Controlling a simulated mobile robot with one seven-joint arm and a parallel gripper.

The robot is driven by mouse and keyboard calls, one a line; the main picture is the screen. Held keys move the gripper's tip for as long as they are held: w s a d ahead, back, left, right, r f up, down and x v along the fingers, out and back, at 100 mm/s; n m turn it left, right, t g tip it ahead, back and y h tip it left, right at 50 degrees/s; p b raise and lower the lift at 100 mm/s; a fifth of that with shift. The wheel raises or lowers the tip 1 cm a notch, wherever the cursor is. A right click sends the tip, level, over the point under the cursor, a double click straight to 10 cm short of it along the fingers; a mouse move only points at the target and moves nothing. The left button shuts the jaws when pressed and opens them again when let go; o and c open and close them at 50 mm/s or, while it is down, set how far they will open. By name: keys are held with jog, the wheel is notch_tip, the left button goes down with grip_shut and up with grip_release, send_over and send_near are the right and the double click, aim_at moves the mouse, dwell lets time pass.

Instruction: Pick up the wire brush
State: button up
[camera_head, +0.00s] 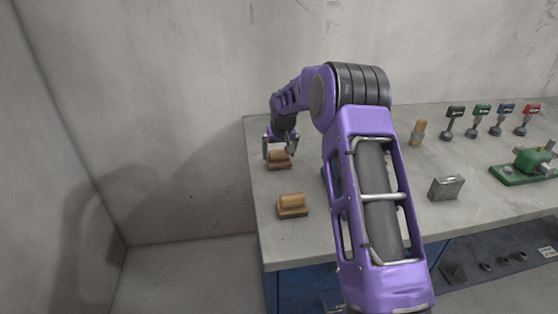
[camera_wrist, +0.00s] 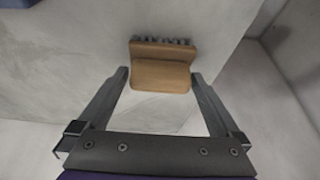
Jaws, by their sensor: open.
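A wire brush (camera_head: 279,160) with a tan wooden body lies near the far left corner of the bench. In the wrist view the brush (camera_wrist: 160,68) shows its wooden back and a row of dark bristles along its upper edge. My gripper (camera_head: 280,147) is open, just above this brush. In the wrist view its fingertips (camera_wrist: 160,77) lie on either side of the wooden body, with a gap visible on both sides. Whether the fingers are level with the brush I cannot tell. A second, similar brush (camera_head: 292,205) lies nearer the front left edge.
The grey bench top (camera_head: 350,215) ends at the left, close to the brushes. A metal block (camera_head: 446,187), a green device (camera_head: 526,164), a wooden-handled tool (camera_head: 418,132) and several colour-topped tools (camera_head: 482,120) stand to the right. A wall rises behind the bench.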

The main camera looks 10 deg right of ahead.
aim_at(279, 150)
jog(key=shift+f, duration=0.1)
jog(key=shift+c, duration=0.2)
jog(key=shift+w, duration=0.1)
jog(key=c, duration=1.3)
notch_tip(279, 150, up, 10)
jog(key=shift+r, duration=0.1)
jog(key=shift+c, duration=0.2)
